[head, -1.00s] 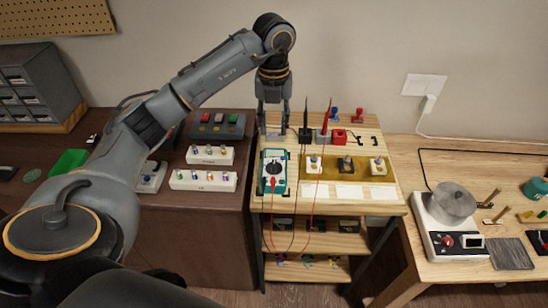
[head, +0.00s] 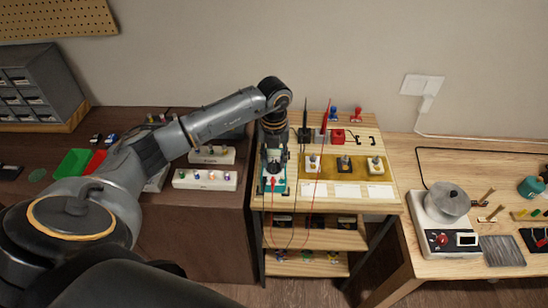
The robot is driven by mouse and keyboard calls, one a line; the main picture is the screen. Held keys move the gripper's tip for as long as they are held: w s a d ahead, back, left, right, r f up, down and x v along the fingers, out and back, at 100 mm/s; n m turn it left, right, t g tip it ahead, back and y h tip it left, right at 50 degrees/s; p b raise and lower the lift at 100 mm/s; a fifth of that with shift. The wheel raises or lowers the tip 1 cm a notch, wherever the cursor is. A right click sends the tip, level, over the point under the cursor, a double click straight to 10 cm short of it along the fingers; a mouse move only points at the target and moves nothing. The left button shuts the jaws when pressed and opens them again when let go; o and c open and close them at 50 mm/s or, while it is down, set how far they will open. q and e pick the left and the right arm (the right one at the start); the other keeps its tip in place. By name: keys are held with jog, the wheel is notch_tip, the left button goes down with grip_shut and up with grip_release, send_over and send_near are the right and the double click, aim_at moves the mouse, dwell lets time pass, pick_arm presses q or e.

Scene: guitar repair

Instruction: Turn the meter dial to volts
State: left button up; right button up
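The teal and white meter (head: 279,187) lies near the front left of the light wooden stand, with red and black leads plugged into its lower part. My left gripper (head: 274,172) points down over the meter and covers its dial. Its fingers are small and dark here, and I cannot tell whether they touch the dial or are open or shut. My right gripper is not in view.
Black and red probes (head: 325,119) stand in holders behind the meter. A yellow tray (head: 328,165) with several posts sits to its right. White strips with small knobs (head: 205,180) lie on the dark bench at left. A pot (head: 447,200) stands far right.

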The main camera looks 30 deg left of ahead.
pick_arm(q)
grip_shut()
jog(key=m+b, duration=0.3)
jog(key=shift+w+f, duration=0.1)
jog(key=shift+d+m+b, duration=0.1)
jog(key=shift+m+b, duration=1)
jog(key=shift+m, duration=0.7)
grip_release()
